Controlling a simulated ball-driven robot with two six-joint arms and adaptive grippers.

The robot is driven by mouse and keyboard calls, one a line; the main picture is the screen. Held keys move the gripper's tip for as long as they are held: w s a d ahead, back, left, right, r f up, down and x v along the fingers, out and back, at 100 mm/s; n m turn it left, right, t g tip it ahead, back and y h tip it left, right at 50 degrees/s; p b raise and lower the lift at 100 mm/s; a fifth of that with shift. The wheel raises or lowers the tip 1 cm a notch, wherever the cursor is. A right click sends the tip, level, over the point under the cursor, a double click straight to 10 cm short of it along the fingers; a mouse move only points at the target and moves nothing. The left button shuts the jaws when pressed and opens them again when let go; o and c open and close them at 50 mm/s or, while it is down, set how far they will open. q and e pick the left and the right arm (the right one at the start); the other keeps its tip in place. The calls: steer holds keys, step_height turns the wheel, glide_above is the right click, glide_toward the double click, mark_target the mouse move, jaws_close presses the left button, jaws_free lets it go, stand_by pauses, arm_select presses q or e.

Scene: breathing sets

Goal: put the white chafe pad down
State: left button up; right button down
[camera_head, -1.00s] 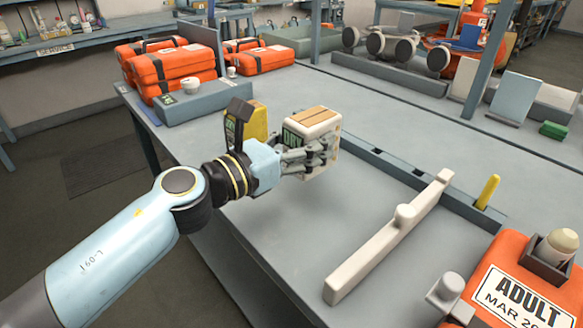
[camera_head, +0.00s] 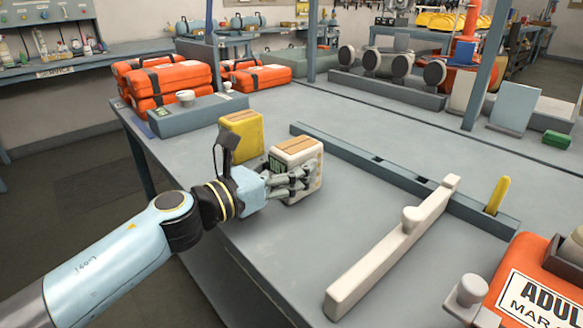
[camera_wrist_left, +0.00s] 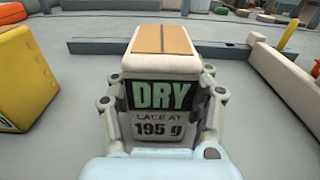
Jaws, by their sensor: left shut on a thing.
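The white chafe pad (camera_head: 302,153) is a block with a tan strip on its top and a dark panel on its near face. My left gripper (camera_head: 292,180) is shut on it from the near side. In the left wrist view the pad (camera_wrist_left: 163,62) stands upright between the fingers (camera_wrist_left: 163,105), with the words "DRY" and "LACE AT 195 g" on its face. The pad is low over the grey bench (camera_head: 330,240); I cannot tell whether its bottom touches. My right gripper is not in view.
A yellow block (camera_head: 241,135) stands just left of the pad. A long grey rail (camera_head: 400,172) runs behind it. A white bar with a knob (camera_head: 390,250) lies to the right, near an orange "ADULT" case (camera_head: 530,255). Bench between pad and bar is clear.

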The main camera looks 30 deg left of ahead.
arm_select(q)
steer(key=o, duration=1.5)
steer(key=shift+o, duration=0.2)
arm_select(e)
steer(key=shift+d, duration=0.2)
